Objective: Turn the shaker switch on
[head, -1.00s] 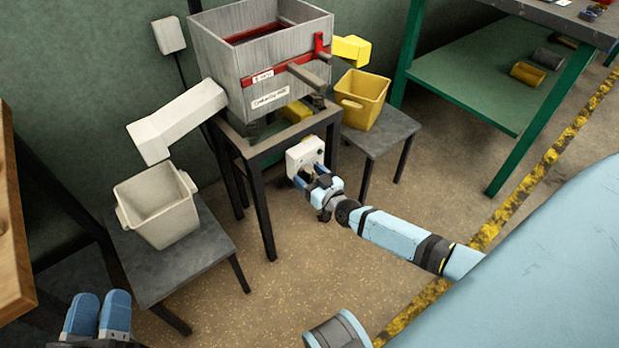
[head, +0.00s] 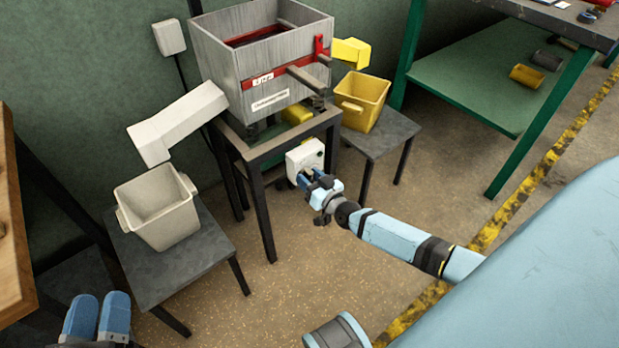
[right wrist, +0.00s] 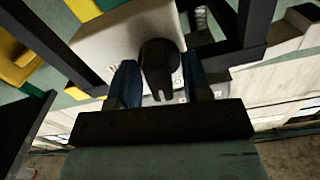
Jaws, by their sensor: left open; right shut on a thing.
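The shaker (head: 262,60) is a grey box with a red band on a dark stand in the head view. Its white switch box (head: 306,156) is on the front of the stand, below the shaker. It also shows in the right wrist view (right wrist: 105,48), with a black rotary knob (right wrist: 158,68) on its face. My right gripper (head: 312,182) is at the switch box, with its blue fingers on either side of the knob, shut on it. The knob's marks are too small to read. My left gripper (head: 98,316) is open and empty at the lower left.
A white bin (head: 160,232) stands on a low stool under the white chute (head: 180,120). A yellow bin (head: 352,112) stands on another stool at right. A green-shelved workbench (head: 470,85) is at the upper right. Floor in front of the stand is clear.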

